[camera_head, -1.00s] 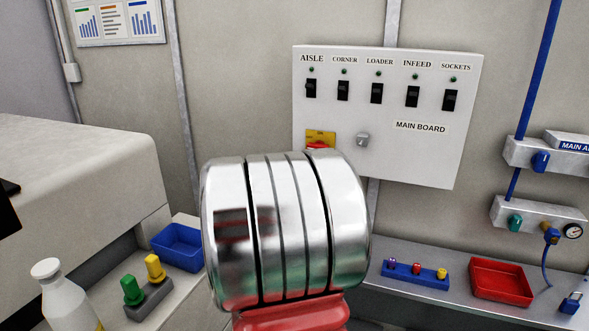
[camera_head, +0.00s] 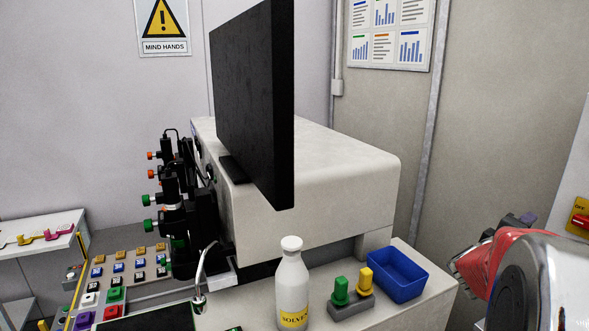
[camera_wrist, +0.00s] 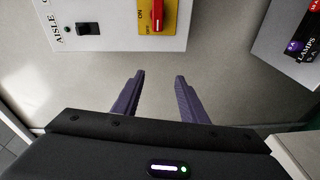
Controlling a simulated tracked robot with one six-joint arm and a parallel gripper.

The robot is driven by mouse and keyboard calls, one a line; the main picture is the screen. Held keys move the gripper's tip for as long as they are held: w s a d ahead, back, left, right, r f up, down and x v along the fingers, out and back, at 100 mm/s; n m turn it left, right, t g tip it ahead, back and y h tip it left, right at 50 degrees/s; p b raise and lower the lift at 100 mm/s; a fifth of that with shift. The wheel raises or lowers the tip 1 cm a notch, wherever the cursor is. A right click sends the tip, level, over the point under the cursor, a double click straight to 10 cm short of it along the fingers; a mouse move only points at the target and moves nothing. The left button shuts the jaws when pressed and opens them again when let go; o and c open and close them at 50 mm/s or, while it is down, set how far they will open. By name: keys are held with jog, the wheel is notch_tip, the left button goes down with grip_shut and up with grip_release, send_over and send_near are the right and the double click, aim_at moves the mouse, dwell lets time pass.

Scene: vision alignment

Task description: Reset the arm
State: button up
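My arm is at the right edge of the head view, with a red and silver link in front. My gripper (camera_head: 520,220) is partly hidden behind it; its dark purple finger ends show near the wall. In the wrist view my gripper (camera_wrist: 160,80) has its two purple fingers well apart, with nothing between them. Beyond the fingertips is a white board (camera_wrist: 95,38) with a black AISLE switch (camera_wrist: 87,29) and a red rotary switch (camera_wrist: 157,14) on a yellow plate. The fingers appear apart from the board.
A bench holds a solvent bottle (camera_head: 292,285), a green and yellow plug block (camera_head: 351,306) and a blue bin (camera_head: 398,274). A black monitor (camera_head: 252,105), a pale machine housing (camera_head: 340,165) and a button panel (camera_head: 115,275) stand left. A dark LAMPS box (camera_wrist: 302,45) is at the wrist view's right.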

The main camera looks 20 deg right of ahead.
jog(key=w+a+t+y, duration=0.3)
jog(key=w+a, duration=0.2)
jog(key=a, duration=0.3)
jog(key=w+a+t+y, duration=0.3)
jog(key=w+a, duration=0.1)
jog(key=a, duration=0.4)
jog(key=w+a+f+n+y, duration=0.15)
jog(key=a+y, duration=0.45)
jog(key=a, duration=1.1)
jog(key=s+a+f+m+g+y, duration=0.1)
jog(key=s+a+f+y, duration=0.1)
jog(key=s+a, duration=0.3)
jog(key=s+a+f+m+g+y, duration=0.1)
jog(key=s+a+f+y, duration=0.15)
jog(key=a, duration=0.55)
jog(key=s+a+f+m+g, duration=0.1)
jog(key=s+a+f+g, duration=0.1)
jog(key=s, duration=0.4)
jog(key=s+a+f+m+g, duration=0.1)
jog(key=s+a+f+g, duration=0.1)
jog(key=s, duration=0.5)
jog(key=shift+a+f, duration=0.35)
jog(key=shift+a, duration=0.55)
jog(key=shift+c, duration=1)
